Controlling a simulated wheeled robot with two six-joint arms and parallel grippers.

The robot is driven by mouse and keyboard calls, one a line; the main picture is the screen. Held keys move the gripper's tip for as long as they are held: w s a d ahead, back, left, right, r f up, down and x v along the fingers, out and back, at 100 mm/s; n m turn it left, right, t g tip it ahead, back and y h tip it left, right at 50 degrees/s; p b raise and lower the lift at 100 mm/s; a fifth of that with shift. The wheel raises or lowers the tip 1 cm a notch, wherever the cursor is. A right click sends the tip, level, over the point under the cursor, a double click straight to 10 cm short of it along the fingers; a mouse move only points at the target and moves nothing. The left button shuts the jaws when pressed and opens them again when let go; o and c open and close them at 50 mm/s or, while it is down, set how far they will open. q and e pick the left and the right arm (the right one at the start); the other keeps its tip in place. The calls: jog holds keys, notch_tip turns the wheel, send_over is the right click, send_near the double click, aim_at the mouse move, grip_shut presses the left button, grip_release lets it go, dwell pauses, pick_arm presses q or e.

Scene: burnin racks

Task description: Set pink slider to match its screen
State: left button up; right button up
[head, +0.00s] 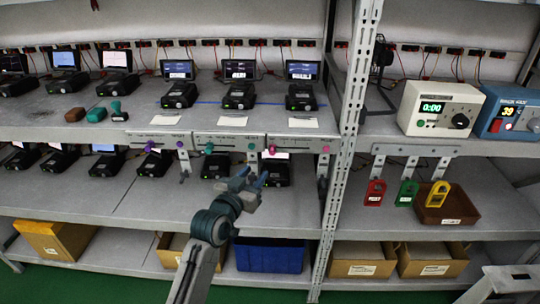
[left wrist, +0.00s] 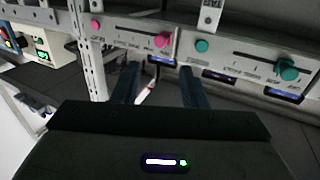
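The pink slider knob (head: 272,150) is near the left end of its pale panel (head: 300,143) on the shelf edge, with a small pink button (head: 325,149) at the right end. In the left wrist view the panel appears turned around, with the knob (left wrist: 163,40) nearer the teal panel. A lit screen (head: 303,69) stands above the panel on the shelf; its reading is too small to tell. My left gripper (head: 255,180) is open and empty, just below the knob and apart from it. Its fingers show in the left wrist view (left wrist: 160,88). My right gripper is not in view.
A teal slider knob (head: 209,148) and a purple one (head: 149,145) sit on neighbouring panels to the left. A metal post (head: 350,130) stands right of the pink panel. Black devices stand on the lower shelf behind my left gripper.

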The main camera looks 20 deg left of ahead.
aim_at(271, 153)
pick_arm(q)
jog(key=w+p, duration=0.1)
jog(key=w, duration=0.2)
jog(key=w+d, duration=0.1)
jog(key=w, duration=0.2)
jog(key=w+p, duration=0.1)
jog(key=w, duration=0.2)
jog(key=shift+w+d+r+p, duration=0.1)
jog(key=shift+d+p, duration=0.1)
jog(key=shift+p, duration=0.1)
jog(key=shift+w+d, duration=0.1)
jog(key=shift+w, duration=0.6)
jog(key=shift+c, duration=0.2)
